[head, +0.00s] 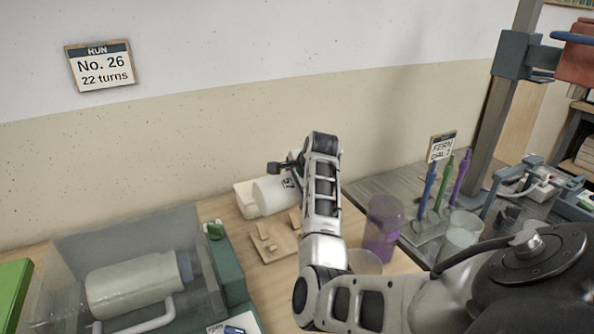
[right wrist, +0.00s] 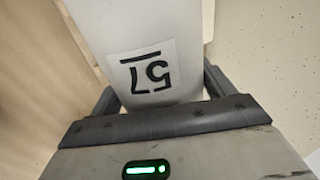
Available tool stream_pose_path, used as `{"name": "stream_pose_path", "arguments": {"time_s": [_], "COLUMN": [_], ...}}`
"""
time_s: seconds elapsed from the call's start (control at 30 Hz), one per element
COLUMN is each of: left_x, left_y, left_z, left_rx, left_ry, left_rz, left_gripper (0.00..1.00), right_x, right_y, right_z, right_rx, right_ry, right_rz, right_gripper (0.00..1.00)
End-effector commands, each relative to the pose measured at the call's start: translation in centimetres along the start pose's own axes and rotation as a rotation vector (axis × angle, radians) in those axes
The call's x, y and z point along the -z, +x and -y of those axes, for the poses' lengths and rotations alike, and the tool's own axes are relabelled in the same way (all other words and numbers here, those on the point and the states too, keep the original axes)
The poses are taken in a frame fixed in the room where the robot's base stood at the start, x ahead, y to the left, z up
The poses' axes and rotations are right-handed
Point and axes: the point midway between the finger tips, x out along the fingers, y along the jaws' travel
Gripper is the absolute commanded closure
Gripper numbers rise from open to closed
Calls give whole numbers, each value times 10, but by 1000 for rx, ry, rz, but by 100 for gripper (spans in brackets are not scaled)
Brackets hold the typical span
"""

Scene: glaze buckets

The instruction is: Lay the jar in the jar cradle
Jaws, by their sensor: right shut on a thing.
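The jar (head: 272,194) is white with a black "57" label and lies tilted near the wall in the head view. My right gripper (head: 288,172) is shut on it; the arm partly covers the jar. In the right wrist view the jar (right wrist: 150,45) sits between the two fingers, with its label facing the camera. The jar cradle appears to be the wooden board with small raised blocks (head: 268,256), on the bench just in front of the jar. The jar is apart from its blocks in the picture; its height above the bench is unclear. My left gripper is out of view.
A white piece (head: 245,199) shows left of the jar; I cannot tell whether it is separate. A clear box (head: 75,250) with a large grey-green jar stands at left. A purple cup (head: 383,222), a clear beaker (head: 461,229) and upright coloured tools (head: 443,182) stand right of my arm.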

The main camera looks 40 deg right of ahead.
Motion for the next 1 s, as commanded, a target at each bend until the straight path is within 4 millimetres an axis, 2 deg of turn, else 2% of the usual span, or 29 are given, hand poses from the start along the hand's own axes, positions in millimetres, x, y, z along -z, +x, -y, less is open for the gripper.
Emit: {"name": "stream_pose_path", "arguments": {"time_s": [0.37, 1.0], "left_x": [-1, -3], "left_y": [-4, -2], "left_z": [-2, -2], "left_rx": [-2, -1], "left_ry": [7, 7], "left_rz": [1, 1], "left_gripper": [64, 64], "right_x": [-6, -7], "right_y": [13, 58], "right_z": [-9, -39], "right_rx": [10, 11], "right_ry": [43, 41], "right_rz": [0, 0], "right_gripper": [55, 55]}}
